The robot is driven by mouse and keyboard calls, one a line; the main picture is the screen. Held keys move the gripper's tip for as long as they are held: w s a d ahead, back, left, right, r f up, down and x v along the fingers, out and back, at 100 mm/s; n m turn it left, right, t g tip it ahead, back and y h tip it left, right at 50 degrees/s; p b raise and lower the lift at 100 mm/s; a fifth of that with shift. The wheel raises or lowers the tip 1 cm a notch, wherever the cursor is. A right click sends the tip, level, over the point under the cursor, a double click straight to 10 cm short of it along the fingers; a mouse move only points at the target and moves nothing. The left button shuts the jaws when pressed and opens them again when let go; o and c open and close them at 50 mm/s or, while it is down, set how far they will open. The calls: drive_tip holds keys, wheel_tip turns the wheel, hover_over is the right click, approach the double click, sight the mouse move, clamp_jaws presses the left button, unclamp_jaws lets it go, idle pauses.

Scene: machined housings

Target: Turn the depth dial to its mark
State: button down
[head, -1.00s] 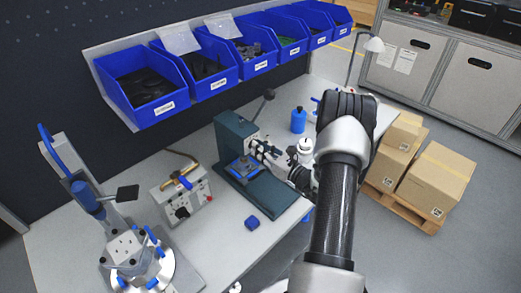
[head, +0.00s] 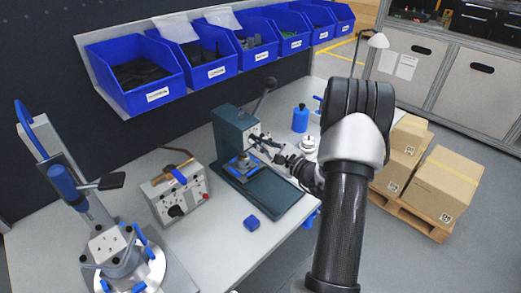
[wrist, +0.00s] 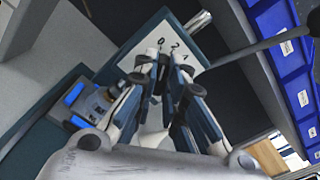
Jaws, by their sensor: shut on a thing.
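A dark teal press (head: 230,125) stands on the bench in the head view, with a lever rising from its top. My gripper (head: 258,140) reaches in from the right to the press's side face. In the wrist view, my gripper (wrist: 164,66) is shut at a pale scale plate (wrist: 140,44) marked 0, 2 and 4. The depth dial sits between my fingertips and is almost wholly hidden by them. I cannot make out its pointer or which mark it stands at.
A grey control box (head: 178,192) and a clamp fixture (head: 112,245) stand to the left. Blue bins (head: 137,75) line the back; a blue bottle (head: 300,117) stands behind my gripper.

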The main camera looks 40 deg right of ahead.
drive_tip(key=shift+n+b, duration=0.8)
drive_tip(key=c, duration=1.7)
unclamp_jaws()
drive_tip(key=shift+o, duration=0.2)
drive_tip(key=s, duration=1.2)
drive_tip(key=shift+d, duration=0.45)
